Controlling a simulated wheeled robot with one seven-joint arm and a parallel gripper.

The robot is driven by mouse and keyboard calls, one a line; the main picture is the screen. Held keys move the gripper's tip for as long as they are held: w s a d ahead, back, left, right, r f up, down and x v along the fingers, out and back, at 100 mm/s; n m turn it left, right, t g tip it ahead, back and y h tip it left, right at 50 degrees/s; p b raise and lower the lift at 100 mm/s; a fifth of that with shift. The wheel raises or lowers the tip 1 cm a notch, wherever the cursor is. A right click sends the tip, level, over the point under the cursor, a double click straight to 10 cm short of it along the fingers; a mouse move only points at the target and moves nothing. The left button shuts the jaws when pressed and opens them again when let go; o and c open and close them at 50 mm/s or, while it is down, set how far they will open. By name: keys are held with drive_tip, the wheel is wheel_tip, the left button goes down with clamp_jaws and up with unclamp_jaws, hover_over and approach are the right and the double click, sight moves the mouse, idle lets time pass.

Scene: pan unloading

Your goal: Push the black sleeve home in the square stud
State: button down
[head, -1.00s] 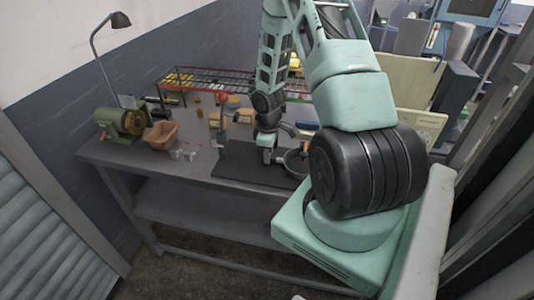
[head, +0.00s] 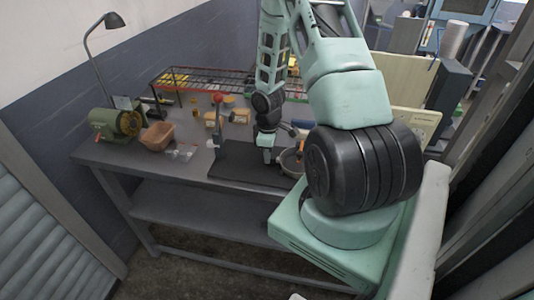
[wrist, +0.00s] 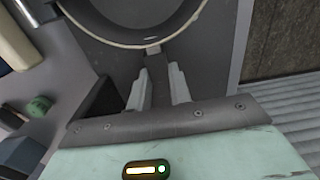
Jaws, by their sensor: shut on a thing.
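My gripper (wrist: 158,72) shows in the wrist view with its two pale fingers a little apart. They are shut on a dark piece between them, which looks like the black sleeve (wrist: 160,88); its outline is hard to make out. Just beyond the fingertips a short grey stud (wrist: 152,49) sticks out from the rim of a round pan (wrist: 140,38), in line with the gap between the fingers. How far the sleeve sits on the stud cannot be told. In the head view my gripper (head: 266,153) is low over the bench, left of the pan (head: 290,164).
A dark mat (head: 232,174) lies under the pan on the grey bench (head: 110,152). A press with a red knob (head: 217,98) stands left of my gripper. A brown bin (head: 158,136) and a green grinder (head: 107,122) are further left. A wire rack (head: 225,82) is behind.

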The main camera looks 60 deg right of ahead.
drive_tip(key=shift+s+d, duration=0.2)
drive_tip(key=shift+s, duration=0.2)
drive_tip(key=c, duration=1.2)
unclamp_jaws()
drive_tip(key=shift+r, duration=0.1)
wheel_tip(320, 180, up, 17)
drive_tip(key=shift+r, duration=0.15)
